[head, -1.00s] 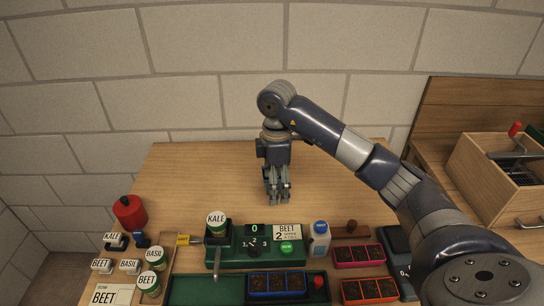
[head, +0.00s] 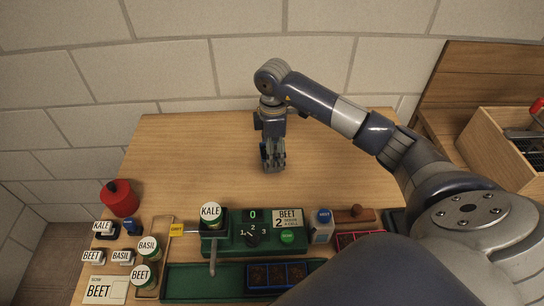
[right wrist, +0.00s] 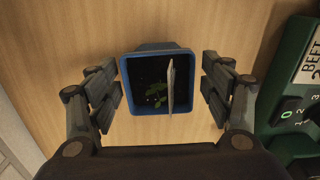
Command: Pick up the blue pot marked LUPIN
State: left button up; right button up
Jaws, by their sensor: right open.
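A square blue pot (right wrist: 130,95) stands on the wooden table in the right wrist view. It holds dark soil, a small green seedling (right wrist: 157,93) and a pale tag (right wrist: 170,88) seen nearly edge-on, so its marking cannot be read. My right gripper (right wrist: 162,90) is open, with its fingers on the left and right of the pot and a visible gap on each side. My left gripper is not in view.
The green machine (head: 232,245) with a KALE jar (head: 211,216) stands in front of my gripper. A blue-capped bottle (head: 322,228) is beside it. BASIL and BEET jars and a red canister (head: 119,199) stand left. The table behind is largely clear up to the wall.

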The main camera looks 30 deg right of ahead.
notch_tip(320, 180, down, 4)
jog(key=shift+a+r+p, duration=0.1)
jog(key=shift+r+p, duration=0.1)
jog(key=shift+p, duration=0.3)
jog(key=shift+w+f, duration=0.1)
jog(key=shift+f, duration=0.1)
jog(key=shift+c, duration=1.1)
jog(key=c, duration=0.9)
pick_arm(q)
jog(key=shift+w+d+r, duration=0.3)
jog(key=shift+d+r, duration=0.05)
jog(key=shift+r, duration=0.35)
pick_arm(e)
jog(key=shift+c, duration=0.3)
jog(key=shift+r, duration=0.1)
